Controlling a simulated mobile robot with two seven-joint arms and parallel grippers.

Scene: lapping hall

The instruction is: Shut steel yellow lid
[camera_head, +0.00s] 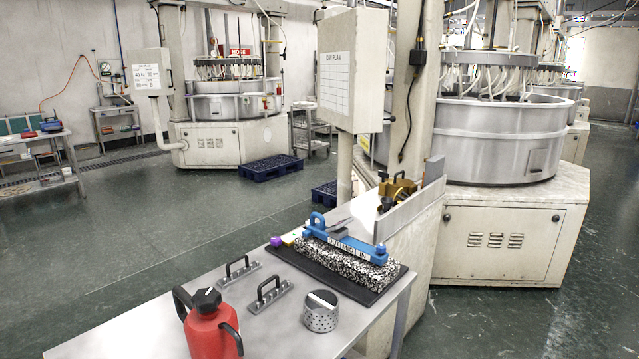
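No part that I can clearly make out as a steel yellow lid shows. A brass-yellow fixture (398,188) with black knobs stands behind a grey upright plate at the table's far right; whether it has a lid, open or shut, I cannot tell. A small yellow piece (290,238) lies by a purple knob (276,241) at the left end of the black mat. A perforated steel cup (320,318) stands near the table's front, with a pale flat piece at its top. Neither of my grippers is in view.
A red canister (211,331) stands at the table's (160,305) front. Two black-handled steel pieces (268,294) lie behind it. A blue bar (345,241) marked OUT, MID, IN sits on a speckled block on the black mat (384,290). A grey post and box (350,70) rise behind.

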